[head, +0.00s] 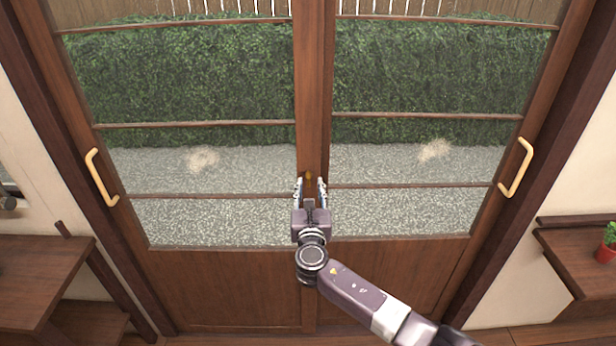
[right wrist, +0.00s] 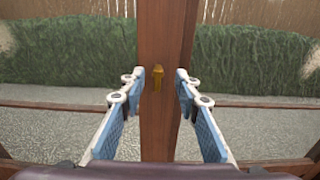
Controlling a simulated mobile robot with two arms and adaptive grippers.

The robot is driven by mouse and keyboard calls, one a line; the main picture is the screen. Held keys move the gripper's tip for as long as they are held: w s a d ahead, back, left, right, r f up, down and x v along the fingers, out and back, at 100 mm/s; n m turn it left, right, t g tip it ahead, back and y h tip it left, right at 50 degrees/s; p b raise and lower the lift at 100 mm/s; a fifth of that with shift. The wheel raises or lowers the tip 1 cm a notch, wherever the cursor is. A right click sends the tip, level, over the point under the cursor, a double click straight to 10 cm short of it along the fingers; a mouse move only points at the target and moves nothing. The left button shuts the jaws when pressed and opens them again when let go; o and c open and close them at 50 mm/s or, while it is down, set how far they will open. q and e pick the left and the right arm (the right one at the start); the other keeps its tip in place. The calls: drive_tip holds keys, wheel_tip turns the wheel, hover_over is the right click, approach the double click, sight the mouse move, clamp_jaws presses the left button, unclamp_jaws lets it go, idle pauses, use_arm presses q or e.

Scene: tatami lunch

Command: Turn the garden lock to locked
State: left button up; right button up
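The garden lock is a small brass-yellow piece (head: 309,176) on the middle post of the glazed double doors (head: 313,90). In the right wrist view the lock (right wrist: 157,77) stands upright on the wooden post, between and beyond my fingertips. My right gripper (head: 310,184) is open in front of the post, its fingers on either side of the lock. In the right wrist view the right gripper (right wrist: 158,75) has nothing between its pads. I cannot tell how far the fingertips are from the lock. My left gripper is not in view.
Pale curved handles sit on the left door (head: 100,178) and right door (head: 517,168). A wooden shelf (head: 40,275) stands at left; another shelf (head: 580,258) at right holds a red potted plant (head: 606,252). Gravel and a hedge lie beyond the glass.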

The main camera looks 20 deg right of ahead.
sight(308, 181)
drive_tip(key=x, duration=0.3)
drive_tip(key=shift+w+a, duration=0.1)
drive_tip(key=shift+a, duration=0.1)
drive_tip(key=shift+w+d, duration=0.25)
drive_tip(key=shift+w, duration=0.4)
clamp_jaws()
